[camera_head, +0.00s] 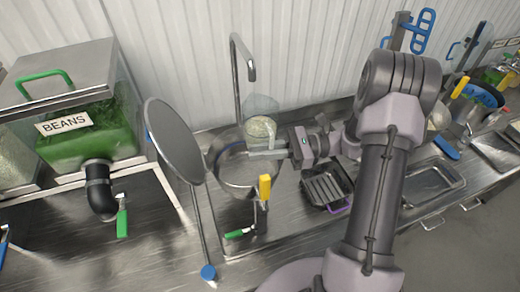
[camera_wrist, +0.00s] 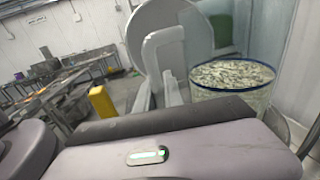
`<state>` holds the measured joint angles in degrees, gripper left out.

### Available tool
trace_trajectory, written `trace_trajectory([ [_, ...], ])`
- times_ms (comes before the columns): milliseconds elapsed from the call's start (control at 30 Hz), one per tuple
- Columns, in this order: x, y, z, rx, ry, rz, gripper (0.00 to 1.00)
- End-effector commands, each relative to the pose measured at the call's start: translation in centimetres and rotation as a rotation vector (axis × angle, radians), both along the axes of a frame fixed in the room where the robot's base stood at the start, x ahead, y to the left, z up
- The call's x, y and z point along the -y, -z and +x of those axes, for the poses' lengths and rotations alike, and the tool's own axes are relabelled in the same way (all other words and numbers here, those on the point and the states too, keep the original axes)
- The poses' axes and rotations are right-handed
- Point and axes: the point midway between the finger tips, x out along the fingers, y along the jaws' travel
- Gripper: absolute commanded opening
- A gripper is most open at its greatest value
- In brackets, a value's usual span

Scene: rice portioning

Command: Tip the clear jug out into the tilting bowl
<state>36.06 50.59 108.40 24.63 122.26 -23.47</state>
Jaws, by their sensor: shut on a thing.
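The clear jug (camera_head: 262,128) holds pale, rice-like grains and stands roughly upright over the back right part of the steel tilting bowl (camera_head: 232,178). My gripper (camera_head: 262,152) reaches in from the right, level with the jug's lower part, and is shut on the jug. The exact grip point is hard to make out. The bowl's yellow handle (camera_head: 265,188) points up at its front. The jug and gripper hide part of the bowl's inside.
A round grey disc (camera_head: 174,140) on a stand rises left of the bowl. A tall tap (camera_head: 236,80) stands behind it. A BEANS hopper (camera_head: 90,125) with a green-handled valve is at left. A dark ribbed tray (camera_head: 325,187) lies right of the bowl.

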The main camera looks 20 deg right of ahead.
Motion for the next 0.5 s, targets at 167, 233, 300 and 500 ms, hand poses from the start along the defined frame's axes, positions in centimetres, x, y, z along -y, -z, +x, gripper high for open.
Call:
trace_trajectory([
  [167, 0.2, 0.9, 0.0, 0.003, 0.0, -0.022, 0.0],
  [233, 0.5, 0.4, 0.0, 0.005, -0.001, -0.063, 0.0],
  [300, 0.9, -0.1, 0.1, 0.005, 0.002, -0.12, 0.0],
  [500, 2.5, -0.9, 0.1, 0.007, 0.002, -0.341, 0.0],
])
